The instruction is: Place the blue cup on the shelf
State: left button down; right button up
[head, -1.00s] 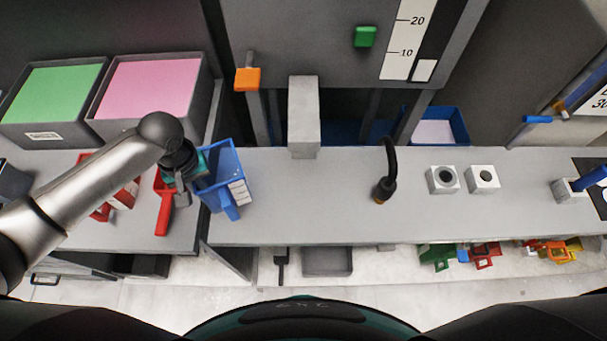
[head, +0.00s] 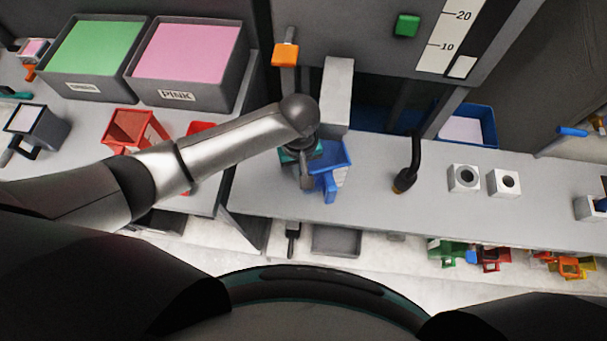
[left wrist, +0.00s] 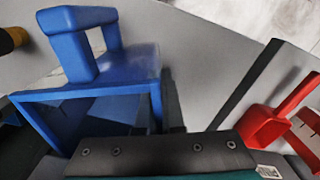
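The blue cup (head: 333,158) is over the grey counter (head: 440,216), left of the black curved nozzle (head: 408,165). Its handle faces the near side. My left gripper (head: 303,158) is at the cup's left side, partly hidden by my arm. In the left wrist view the blue cup (left wrist: 105,75) fills the upper left, handle at the top. A dark finger of my left gripper (left wrist: 165,102) lies against its wall, and the gripper appears shut on that wall. Whether the cup touches the counter is unclear. My right gripper is not in view.
Two white blocks with round holes, left (head: 464,178) and right (head: 504,182), stand to the right. Red cups (head: 128,130) and green and pink bins are on the left table.

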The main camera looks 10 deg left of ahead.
pick_arm(q)
jog(key=shift+d+f, duration=0.1)
jog(key=shift+d, duration=0.4)
jog(key=shift+a+f, duration=0.1)
jog(key=shift+f, duration=1.55)
jog(key=shift+f+b, duration=0.2)
jog(key=shift+b, duration=0.1)
jog(key=c, duration=1)
grip_release()
jog(key=shift+c, duration=0.2)
notch_tip(320, 180, up, 12)
jog(key=p, duration=0.2)
jog(key=shift+r, duration=0.25)
